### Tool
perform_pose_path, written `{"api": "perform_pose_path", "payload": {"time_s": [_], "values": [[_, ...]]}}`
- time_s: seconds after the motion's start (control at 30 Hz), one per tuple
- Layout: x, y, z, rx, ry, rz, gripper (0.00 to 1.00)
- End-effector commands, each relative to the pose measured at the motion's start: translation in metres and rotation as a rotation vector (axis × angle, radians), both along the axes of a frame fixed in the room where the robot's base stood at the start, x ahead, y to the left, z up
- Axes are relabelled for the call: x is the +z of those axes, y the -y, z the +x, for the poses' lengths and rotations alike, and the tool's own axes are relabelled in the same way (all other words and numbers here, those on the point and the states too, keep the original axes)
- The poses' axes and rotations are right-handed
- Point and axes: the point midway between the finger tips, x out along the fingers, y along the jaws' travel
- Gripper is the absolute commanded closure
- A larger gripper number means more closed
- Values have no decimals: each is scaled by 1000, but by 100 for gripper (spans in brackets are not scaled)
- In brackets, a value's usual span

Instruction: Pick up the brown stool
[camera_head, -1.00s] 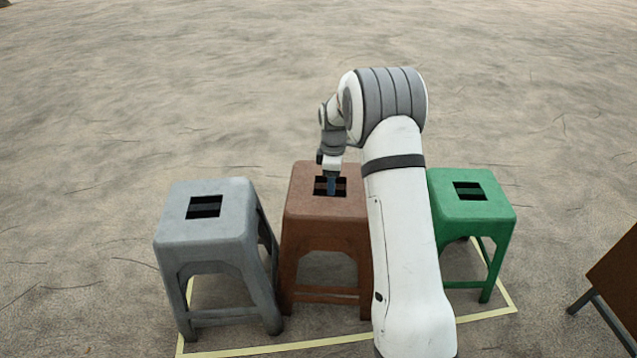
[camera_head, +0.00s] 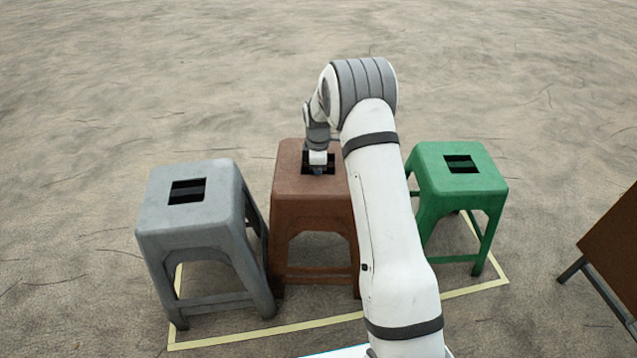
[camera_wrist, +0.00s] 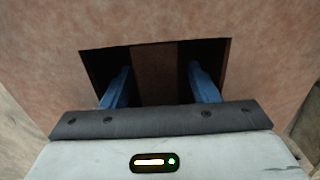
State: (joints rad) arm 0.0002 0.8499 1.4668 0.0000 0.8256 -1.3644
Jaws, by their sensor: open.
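The brown stool (camera_head: 300,210) stands upright between a grey stool and a green stool. Its seat has a square opening split by a central bar, and the seat fills most of the wrist view (camera_wrist: 40,60). My gripper (camera_head: 318,170) points down at this opening. In the wrist view its two blue fingers (camera_wrist: 160,80) are apart and reach into the opening, one on each side of the brown bar (camera_wrist: 155,75). A gap shows between each finger and the bar. My arm hides the right part of the stool in the head view.
The grey stool (camera_head: 200,220) stands close on the left and the green stool (camera_head: 458,185) on the right. A yellow line (camera_head: 240,337) marks the ground around the stools. A brown board on dark legs (camera_head: 615,250) is at the right edge. The ground behind the stools is clear.

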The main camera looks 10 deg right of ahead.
Motion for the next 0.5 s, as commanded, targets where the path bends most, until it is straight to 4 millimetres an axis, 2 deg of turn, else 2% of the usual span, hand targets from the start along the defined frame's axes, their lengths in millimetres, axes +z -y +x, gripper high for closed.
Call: {"api": "perform_pose_path", "payload": {"time_s": [0.07,0.5], "values": [[1,0,0,0,0,0,45],[1,-1,0,1,1,0,81]]}}
